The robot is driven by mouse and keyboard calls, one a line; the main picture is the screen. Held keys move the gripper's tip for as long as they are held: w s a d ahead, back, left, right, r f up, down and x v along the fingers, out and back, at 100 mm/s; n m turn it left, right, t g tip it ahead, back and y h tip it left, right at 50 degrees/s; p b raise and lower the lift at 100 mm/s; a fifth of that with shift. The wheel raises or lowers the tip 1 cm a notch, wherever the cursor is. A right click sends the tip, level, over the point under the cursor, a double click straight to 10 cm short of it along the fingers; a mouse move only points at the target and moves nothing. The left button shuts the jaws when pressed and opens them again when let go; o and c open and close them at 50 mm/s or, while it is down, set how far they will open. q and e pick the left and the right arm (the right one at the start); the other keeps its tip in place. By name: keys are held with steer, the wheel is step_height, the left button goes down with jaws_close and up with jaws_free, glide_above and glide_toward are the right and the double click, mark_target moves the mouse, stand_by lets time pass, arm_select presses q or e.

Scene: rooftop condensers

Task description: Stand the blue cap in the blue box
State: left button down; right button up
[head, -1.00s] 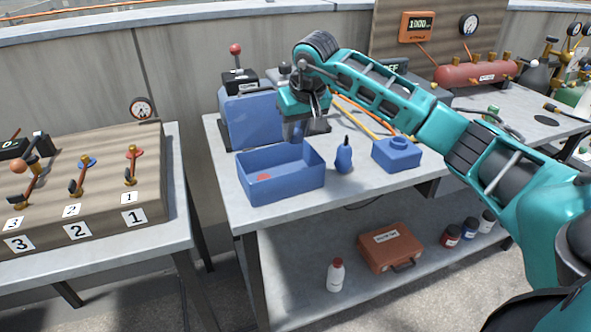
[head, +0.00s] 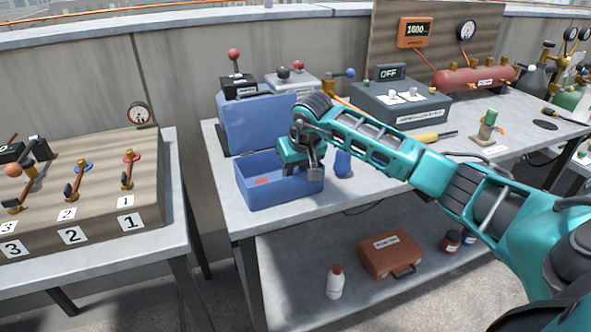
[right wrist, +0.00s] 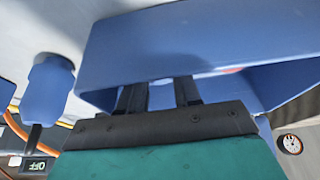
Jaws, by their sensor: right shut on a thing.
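The open blue box (head: 282,193) stands on the middle bench, and its wall fills much of the right wrist view (right wrist: 200,40). My right gripper (head: 304,170) reaches down at the box's right part, its fingertips at or inside the rim. In the right wrist view its two fingers (right wrist: 158,95) extend into the box. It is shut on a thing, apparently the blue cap. Blue shows between the fingers, but I cannot tell cap from box wall there. My left gripper is not in view.
A blue bottle (head: 343,164) stands close right of the box; it also shows in the right wrist view (right wrist: 48,92). A blue upright panel (head: 258,124) stands behind. A red patch (head: 262,181) shows inside the box. A grey control box (head: 400,104) stands further right.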

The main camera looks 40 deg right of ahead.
steer(key=o, duration=1)
steer(key=shift+f, duration=0.1)
steer(key=shift+r, duration=0.25)
arm_select(q)
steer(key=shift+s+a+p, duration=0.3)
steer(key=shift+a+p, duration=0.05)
steer(key=shift+p, duration=0.45)
arm_select(e)
steer(key=v, duration=1.1)
steer(key=shift+s+r, duration=0.15)
steer(key=shift+r, duration=0.25)
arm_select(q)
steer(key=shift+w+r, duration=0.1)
arm_select(e)
steer(key=shift+a, duration=0.1)
